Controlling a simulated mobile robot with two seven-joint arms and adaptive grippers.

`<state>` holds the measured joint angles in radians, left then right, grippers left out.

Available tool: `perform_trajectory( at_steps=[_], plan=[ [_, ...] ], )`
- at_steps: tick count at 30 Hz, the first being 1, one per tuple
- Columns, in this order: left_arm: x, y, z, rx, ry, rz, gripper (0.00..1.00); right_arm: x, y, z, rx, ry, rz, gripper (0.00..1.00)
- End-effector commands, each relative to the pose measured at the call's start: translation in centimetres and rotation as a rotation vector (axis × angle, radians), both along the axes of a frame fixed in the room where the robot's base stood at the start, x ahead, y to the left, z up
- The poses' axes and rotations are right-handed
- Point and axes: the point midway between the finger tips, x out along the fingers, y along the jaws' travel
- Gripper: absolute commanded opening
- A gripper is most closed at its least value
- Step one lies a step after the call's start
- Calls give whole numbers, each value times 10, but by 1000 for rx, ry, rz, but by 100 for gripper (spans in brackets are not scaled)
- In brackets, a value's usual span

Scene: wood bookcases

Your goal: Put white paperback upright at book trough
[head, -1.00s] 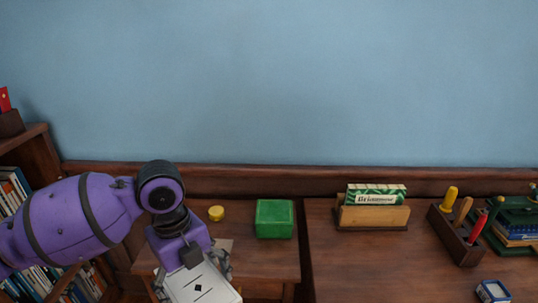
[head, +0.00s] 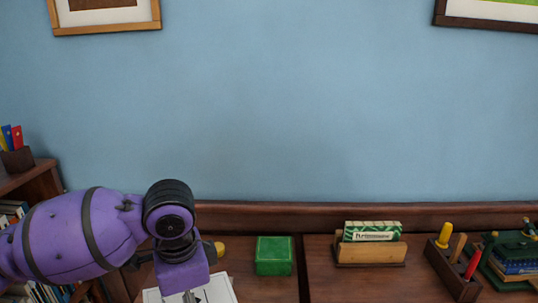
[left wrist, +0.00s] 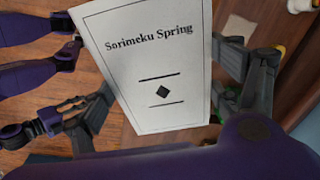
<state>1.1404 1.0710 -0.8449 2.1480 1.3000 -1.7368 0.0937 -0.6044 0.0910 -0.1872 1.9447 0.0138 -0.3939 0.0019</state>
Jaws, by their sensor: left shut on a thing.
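My left gripper (left wrist: 165,92) is shut on the white paperback (left wrist: 155,55). The cover reads "Sorimeku Spring", with two black lines and a black diamond, and faces the wrist camera. In the head view only part of the paperback (head: 216,291) shows at the bottom edge, below the purple wrist, and the fingers are mostly hidden. A light wooden trough (head: 370,253) stands on the desk at right centre, well right of the gripper. A green-and-white book (head: 372,228) is in it. My right gripper is not in view.
A green box (head: 274,255) and a yellow round thing (head: 219,249) stand between the gripper and the trough. A bookcase (head: 38,184) is at far left.

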Motion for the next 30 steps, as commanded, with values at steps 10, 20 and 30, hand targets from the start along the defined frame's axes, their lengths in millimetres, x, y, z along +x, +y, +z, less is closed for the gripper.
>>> perform_trajectory(
  at_steps=[10,20,30],
  plan=[
    [-20,5,-8,0,-3,734,43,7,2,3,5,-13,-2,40],
    [-37,12,-14,-1,-3,1154,43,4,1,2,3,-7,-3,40],
    [-38,14,-13,-4,1,1138,43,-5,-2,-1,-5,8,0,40]
  ],
)
